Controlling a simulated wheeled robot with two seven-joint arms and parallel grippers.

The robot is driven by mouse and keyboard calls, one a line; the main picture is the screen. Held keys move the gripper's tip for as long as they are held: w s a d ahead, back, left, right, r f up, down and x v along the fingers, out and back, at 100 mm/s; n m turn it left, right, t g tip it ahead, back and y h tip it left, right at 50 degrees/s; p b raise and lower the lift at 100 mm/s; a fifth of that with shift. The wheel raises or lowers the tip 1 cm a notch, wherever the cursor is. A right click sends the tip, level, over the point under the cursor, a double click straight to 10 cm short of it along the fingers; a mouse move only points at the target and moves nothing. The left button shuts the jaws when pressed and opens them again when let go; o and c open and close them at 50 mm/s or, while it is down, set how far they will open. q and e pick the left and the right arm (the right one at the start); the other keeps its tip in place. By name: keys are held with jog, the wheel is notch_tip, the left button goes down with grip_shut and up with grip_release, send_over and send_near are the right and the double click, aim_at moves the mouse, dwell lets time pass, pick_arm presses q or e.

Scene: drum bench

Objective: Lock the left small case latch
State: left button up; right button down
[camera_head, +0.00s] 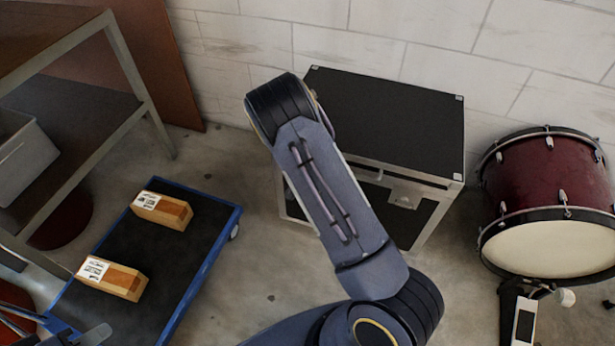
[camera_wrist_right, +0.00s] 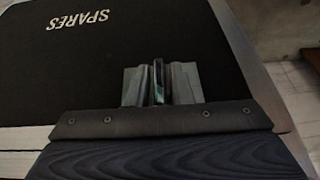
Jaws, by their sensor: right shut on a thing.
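The black case (camera_head: 385,115) with silver edges stands against the wall. My right arm crosses its left front, so the left latch and the right gripper are hidden in the head view. Another latch (camera_head: 405,198) shows on the case front, right of my arm. In the right wrist view my right gripper (camera_wrist_right: 160,84) is at the dark case panel (camera_wrist_right: 100,60) lettered SPARES. Its fingers are shut on a thin upright metal piece, which looks like the left small case latch (camera_wrist_right: 158,72); its exact position is unclear.
A red drum (camera_head: 545,185) stands close to the case's right. Bare floor lies between trolley and case.

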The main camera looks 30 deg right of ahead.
dwell(0.3)
jog(key=c, duration=1.5)
grip_release()
jog(key=shift+p+v, duration=1.05)
jog(key=shift+v, duration=2.85)
